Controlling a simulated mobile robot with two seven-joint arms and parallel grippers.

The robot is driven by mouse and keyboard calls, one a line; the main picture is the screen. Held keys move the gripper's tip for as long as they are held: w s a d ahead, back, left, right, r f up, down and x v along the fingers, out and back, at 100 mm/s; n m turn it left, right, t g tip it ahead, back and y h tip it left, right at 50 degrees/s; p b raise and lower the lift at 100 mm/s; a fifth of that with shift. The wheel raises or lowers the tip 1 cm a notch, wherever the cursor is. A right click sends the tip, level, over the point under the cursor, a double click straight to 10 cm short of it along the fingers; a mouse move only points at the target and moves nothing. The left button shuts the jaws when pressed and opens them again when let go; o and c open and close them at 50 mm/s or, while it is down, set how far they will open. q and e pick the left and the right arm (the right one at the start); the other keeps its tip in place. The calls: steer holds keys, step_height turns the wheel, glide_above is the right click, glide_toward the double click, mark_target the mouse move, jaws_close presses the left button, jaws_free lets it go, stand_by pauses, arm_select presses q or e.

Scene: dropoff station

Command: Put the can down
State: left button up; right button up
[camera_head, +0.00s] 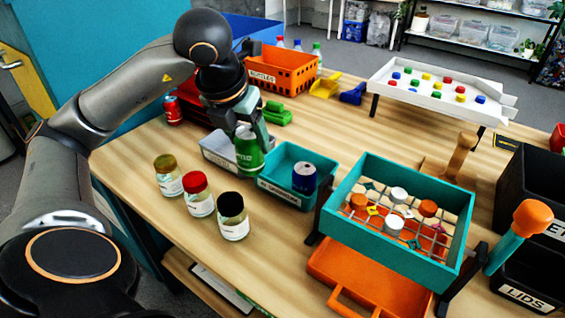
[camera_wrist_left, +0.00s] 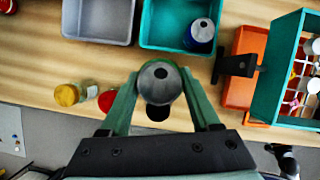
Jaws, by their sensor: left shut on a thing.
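A green can (camera_head: 248,152) is held upright in my left gripper (camera_head: 246,132), which is shut on it. In the left wrist view the can's grey top (camera_wrist_left: 159,82) sits between the two green fingers of the gripper (camera_wrist_left: 160,95). A blue can (camera_head: 304,177) stands in the teal tray. My right gripper does not show.
Three jars stand left of the trays, with an olive lid (camera_head: 167,175), a red lid (camera_head: 199,194) and a black lid (camera_head: 232,216). A teal sieve box (camera_head: 340,205) stands at right. An orange crate (camera_head: 284,72) stands behind. Bare table lies in front of the jars.

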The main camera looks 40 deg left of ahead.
arm_select(q)
steer(key=w+a+f, duration=0.1)
steer(key=w+f, duration=0.2)
steer(key=w+a+f, duration=0.1)
steer(key=w+f, duration=0.2)
steer(key=f, duration=0.1)
steer(key=w+a+f, duration=0.1)
steer(key=w+f, duration=0.2)
steer(key=shift+w+f, duration=0.2)
steer(key=shift+f, duration=0.4)
